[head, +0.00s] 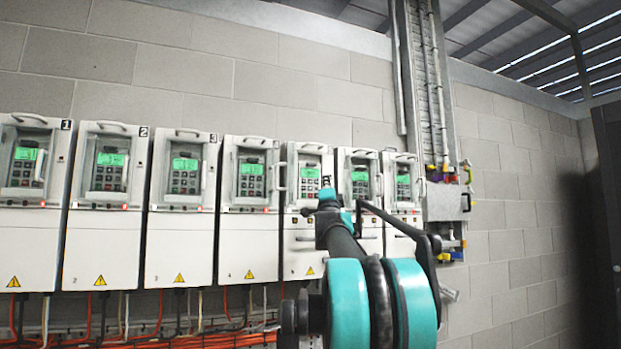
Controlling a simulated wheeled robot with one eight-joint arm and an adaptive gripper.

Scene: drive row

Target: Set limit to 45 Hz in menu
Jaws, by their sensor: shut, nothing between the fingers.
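A row of several white drives lines the block wall, each with a green-lit display and keypad behind a framed panel. The labels 1 to 4 show on the left ones. Drive 5 (305,250) stands behind my arm, and its green display (310,173) and part of its keypad show. My gripper (327,194) is shut and empty, small in the picture, and overlaps the lower right of that keypad area. I cannot tell whether it touches it. The text on the displays is too small to read. My arm hides parts of the drives on the right.
Handles stick out beside the panels, such as the one on drive 4 (278,176). Orange and white cables (160,338) run below the drives. A vertical cable tray (428,80) with a grey box (447,201) stands to the right. A dark cabinet (606,200) is at the far right.

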